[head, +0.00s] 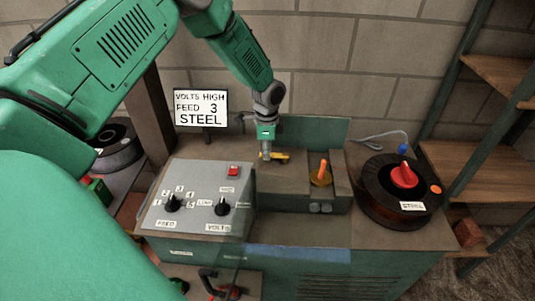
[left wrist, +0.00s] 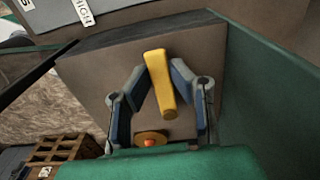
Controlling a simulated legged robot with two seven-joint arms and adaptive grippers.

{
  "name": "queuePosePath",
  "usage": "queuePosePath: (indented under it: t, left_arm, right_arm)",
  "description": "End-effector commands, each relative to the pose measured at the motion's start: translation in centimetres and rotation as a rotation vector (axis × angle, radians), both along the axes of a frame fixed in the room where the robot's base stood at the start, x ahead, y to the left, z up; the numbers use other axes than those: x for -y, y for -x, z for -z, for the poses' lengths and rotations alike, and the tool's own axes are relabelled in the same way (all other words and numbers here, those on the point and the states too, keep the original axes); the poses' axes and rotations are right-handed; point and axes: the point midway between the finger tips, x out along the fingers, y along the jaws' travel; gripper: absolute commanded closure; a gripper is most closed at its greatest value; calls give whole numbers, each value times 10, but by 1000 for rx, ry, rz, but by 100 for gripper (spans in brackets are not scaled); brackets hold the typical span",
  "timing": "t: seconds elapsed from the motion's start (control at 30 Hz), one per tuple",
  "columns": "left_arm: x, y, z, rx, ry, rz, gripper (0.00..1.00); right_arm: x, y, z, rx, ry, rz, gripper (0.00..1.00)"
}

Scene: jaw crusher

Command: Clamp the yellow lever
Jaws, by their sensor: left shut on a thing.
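The yellow lever (head: 282,157) lies on top of the brown block on the bench. In the left wrist view the yellow lever (left wrist: 158,75) is a long bar between the two finger pads. My left gripper (head: 266,153) reaches down over the block from above. Its fingers (left wrist: 158,68) are closed around the lever, one on each side; its far end shows beyond the pads. My right gripper is in neither view.
An orange peg (head: 323,170) stands in a yellow round base right of the lever. A grey control box (head: 190,222) with two black knobs stands left. A dark spool (head: 372,205) with a red knob is at right. A sign (head: 201,107) stands behind. Wooden shelves (head: 490,150) are far right.

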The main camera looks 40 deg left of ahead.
Motion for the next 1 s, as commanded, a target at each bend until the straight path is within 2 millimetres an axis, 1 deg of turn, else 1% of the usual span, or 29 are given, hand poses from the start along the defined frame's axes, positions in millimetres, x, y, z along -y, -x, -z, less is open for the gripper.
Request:
queuePosePath:
  t: [0.03,0.53,0.57,0.6,0.87,1.0]
  left_arm:
    - [-1,-4,-2,11,0,4,100]
    - [-1,-5,-2,12,-1,24,100]
    - [-1,-5,-2,12,-1,24,75]
    - [-1,-5,-2,12,-1,24,62]
    - [-1,-2,-1,6,0,22,62]
    - [-1,-2,-7,6,0,22,62]
  right_arm:
    - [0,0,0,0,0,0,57]
    - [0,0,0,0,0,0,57]
    - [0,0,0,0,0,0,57]
    - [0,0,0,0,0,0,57]
    - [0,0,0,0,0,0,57]
    - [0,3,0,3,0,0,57]
